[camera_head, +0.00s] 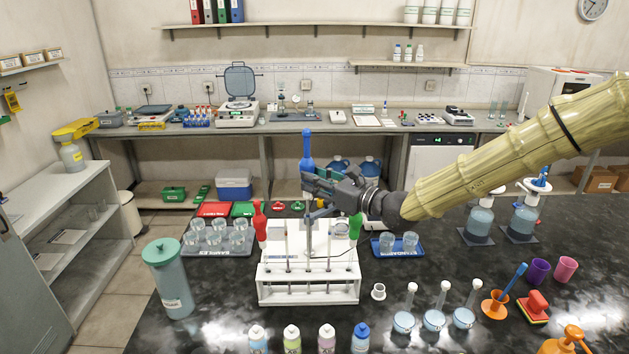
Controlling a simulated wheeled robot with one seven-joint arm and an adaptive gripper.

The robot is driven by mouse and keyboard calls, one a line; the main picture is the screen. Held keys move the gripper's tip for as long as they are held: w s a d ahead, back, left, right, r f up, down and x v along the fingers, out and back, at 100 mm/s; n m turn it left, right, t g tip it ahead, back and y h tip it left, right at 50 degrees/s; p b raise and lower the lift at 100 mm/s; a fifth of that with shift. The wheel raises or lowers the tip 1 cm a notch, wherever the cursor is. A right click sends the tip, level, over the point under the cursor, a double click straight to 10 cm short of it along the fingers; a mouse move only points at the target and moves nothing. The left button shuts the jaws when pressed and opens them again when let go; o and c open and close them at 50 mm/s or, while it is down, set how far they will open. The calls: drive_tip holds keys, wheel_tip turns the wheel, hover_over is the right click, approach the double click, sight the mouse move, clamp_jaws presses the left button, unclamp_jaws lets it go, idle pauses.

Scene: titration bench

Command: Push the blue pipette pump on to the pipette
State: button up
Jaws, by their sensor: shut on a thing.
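The blue pipette pump (307,149) is upright, with its rounded top sticking up above my gripper (309,184). My gripper comes in from the right and is shut on the pump, hiding its middle. The white pipette rack (308,290) stands on the black bench below, with several thin upright pipettes (328,244) in it. The pump is over the rack's middle. I cannot tell whether its lower end touches a pipette. A red pump (259,222) stands at the rack's left and a green pump (355,228) at its right.
Trays of beakers stand left (218,247) and right (397,250) of the rack. Several flasks (433,318) stand to the front right, and several capped bottles (292,338) along the front. A teal container (168,277) stands at the left.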

drive_tip(key=shift+f+b, duration=1.25)
idle(3.2)
drive_tip(key=shift+r, duration=0.1)
idle(0.8)
drive_tip(key=o, duration=0.9)
drive_tip(key=shift+c, duration=0.4)
drive_tip(key=shift+s, duration=0.1)
drive_tip(key=b+v, duration=0.1)
drive_tip(key=v, duration=0.8)
idle(0.9)
